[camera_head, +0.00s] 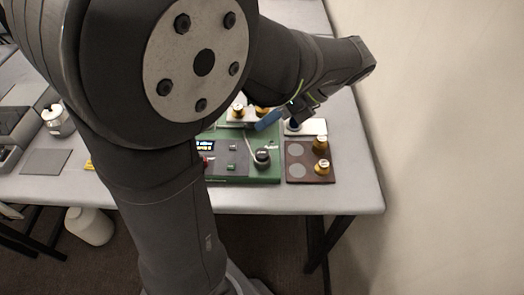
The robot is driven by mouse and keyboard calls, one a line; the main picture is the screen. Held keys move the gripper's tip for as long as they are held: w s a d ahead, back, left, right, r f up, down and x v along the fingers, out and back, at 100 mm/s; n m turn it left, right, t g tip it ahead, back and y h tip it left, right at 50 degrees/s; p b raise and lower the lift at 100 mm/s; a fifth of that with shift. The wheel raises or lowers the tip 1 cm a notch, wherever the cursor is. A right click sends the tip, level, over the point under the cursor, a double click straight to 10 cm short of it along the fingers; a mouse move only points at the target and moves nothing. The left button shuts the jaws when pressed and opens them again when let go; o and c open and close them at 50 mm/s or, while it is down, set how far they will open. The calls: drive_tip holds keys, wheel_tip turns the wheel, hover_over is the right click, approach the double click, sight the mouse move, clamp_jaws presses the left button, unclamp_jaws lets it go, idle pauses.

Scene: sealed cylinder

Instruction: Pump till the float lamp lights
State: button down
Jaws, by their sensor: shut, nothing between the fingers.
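A green apparatus (262,178) stands on the table, partly covered by my arm. It carries a grey panel with a small lit display (205,145) and a round black fitting (262,157) with a thin pale rod beside it. A white plate with brass knobbed weights (238,110) shows at its back. My gripper (288,118) is shut and empty, over the apparatus's back right corner beside a blue part (268,120). Whether it touches that part is unclear. I cannot make out which part is the pump or the float lamp.
A brown tray (297,172) with brass weights (320,143) and pale round spots stands right of the apparatus. A white pad (312,127) lies behind it. A grey mat (45,162) and white jar (56,120) are at the left. The table's front right is clear.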

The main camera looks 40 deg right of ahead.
sight(260, 153)
drive_tip(key=shift+f, duration=3.6)
drive_tip(key=shift+f, duration=0.1)
drive_tip(key=shift+f, duration=0.3)
drive_tip(key=shift+f, duration=0.9)
drive_tip(key=shift+r, duration=1.35)
drive_tip(key=shift+r, duration=2.5)
